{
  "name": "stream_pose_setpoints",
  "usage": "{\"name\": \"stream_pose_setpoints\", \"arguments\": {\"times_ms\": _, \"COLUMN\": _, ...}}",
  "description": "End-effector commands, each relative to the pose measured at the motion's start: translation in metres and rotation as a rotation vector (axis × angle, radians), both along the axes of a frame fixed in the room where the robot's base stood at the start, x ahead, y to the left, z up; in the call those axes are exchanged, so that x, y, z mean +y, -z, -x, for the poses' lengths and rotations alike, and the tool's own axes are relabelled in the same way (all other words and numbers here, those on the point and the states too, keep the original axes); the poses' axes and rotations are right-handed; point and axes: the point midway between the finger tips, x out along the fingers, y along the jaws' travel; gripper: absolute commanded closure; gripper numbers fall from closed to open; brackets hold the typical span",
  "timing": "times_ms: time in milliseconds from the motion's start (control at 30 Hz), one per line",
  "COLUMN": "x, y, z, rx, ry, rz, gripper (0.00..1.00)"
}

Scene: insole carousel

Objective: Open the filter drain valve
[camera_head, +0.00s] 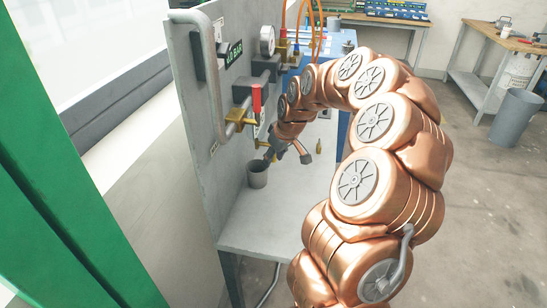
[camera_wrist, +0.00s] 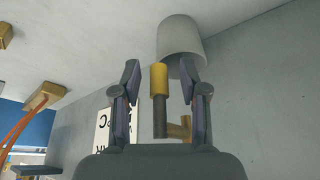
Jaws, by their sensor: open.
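In the head view a brass fitting (camera_head: 261,143) sticks out low on the grey panel, above a grey cup (camera_head: 257,175). My gripper (camera_head: 287,153) is close to its right. The wrist view appears upside down. There, my gripper (camera_wrist: 163,70) is open, with a finger on each side of a dark stem (camera_wrist: 160,116) with a brass end (camera_wrist: 159,78). The stem meets a brass elbow (camera_wrist: 180,130). Gaps show on both sides, and I cannot tell its depth between the fingers. The cup (camera_wrist: 180,38) shows beyond. Which fitting is the filter drain valve is not marked.
The panel (camera_head: 190,90) carries a red handle (camera_head: 256,99), a gauge (camera_head: 267,41) and a grey pipe (camera_head: 214,80). A small brass piece (camera_head: 318,147) stands on the shelf (camera_head: 255,225). Orange hoses (camera_head: 318,30) hang behind. My arm hides part of the shelf's right side.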

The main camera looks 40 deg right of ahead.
Motion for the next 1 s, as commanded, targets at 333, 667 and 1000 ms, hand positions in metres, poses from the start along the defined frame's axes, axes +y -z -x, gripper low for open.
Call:
{"name": "stream_pose_setpoints", "arguments": {"times_ms": 333, "x": -0.003, "y": -0.029, "z": 0.011, "rx": -0.002, "ry": 0.002, "rz": 0.001, "gripper": 0.57}}
{"name": "stream_pose_setpoints", "arguments": {"times_ms": 667, "x": -0.006, "y": -0.086, "z": 0.034, "rx": -0.002, "ry": -0.001, "rz": 0.001, "gripper": 0.57}}
{"name": "stream_pose_setpoints", "arguments": {"times_ms": 1000, "x": -0.008, "y": -0.111, "z": 0.045, "rx": 0.000, "ry": 0.000, "rz": 0.000, "gripper": 0.57}}
